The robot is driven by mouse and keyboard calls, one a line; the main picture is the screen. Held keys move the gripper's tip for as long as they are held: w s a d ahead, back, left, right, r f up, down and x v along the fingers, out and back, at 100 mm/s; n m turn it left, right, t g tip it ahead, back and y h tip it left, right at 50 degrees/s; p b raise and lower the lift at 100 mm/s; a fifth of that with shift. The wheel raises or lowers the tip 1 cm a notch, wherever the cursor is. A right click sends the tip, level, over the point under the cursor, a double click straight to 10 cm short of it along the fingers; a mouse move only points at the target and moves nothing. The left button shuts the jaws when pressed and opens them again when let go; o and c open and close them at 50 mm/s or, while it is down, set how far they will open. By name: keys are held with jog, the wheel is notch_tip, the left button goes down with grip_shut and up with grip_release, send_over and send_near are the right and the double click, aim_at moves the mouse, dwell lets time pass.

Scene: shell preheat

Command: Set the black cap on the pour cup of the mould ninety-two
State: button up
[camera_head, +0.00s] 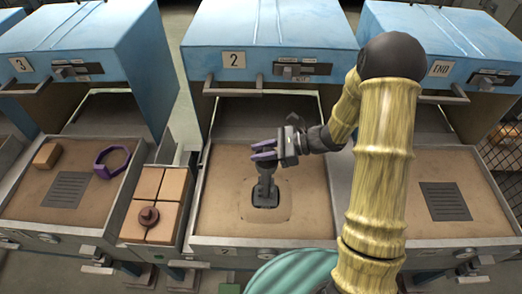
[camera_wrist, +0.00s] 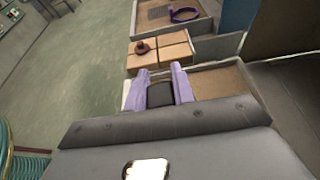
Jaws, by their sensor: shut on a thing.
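My gripper (camera_head: 256,151) has purple fingers and is over the middle drawer, under the blue unit marked 2. It is shut on a dark thing, seemingly the black cap (camera_wrist: 160,95), between the fingers in the wrist view. In the head view a dark upright post (camera_head: 265,175) shows just under the fingers, above a black square piece (camera_head: 266,198) set in the sand. I cannot tell whether post and square piece touch, or which is cap and which pour cup. A faint rounded outline surrounds the square. No number ninety-two is legible.
A box of tan blocks (camera_head: 146,184) carries a brown knobbed cap (camera_head: 148,216), left of the middle drawer. The left drawer holds a purple ring (camera_head: 111,161), a tan block (camera_head: 47,155) and a dark grille (camera_head: 67,189). The right drawer has another grille (camera_head: 445,201).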

jog(key=o, duration=1)
jog(key=shift+o, duration=0.2)
jog(key=shift+d, duration=0.1)
jog(key=b+v, duration=0.2)
jog(key=v, duration=1.5)
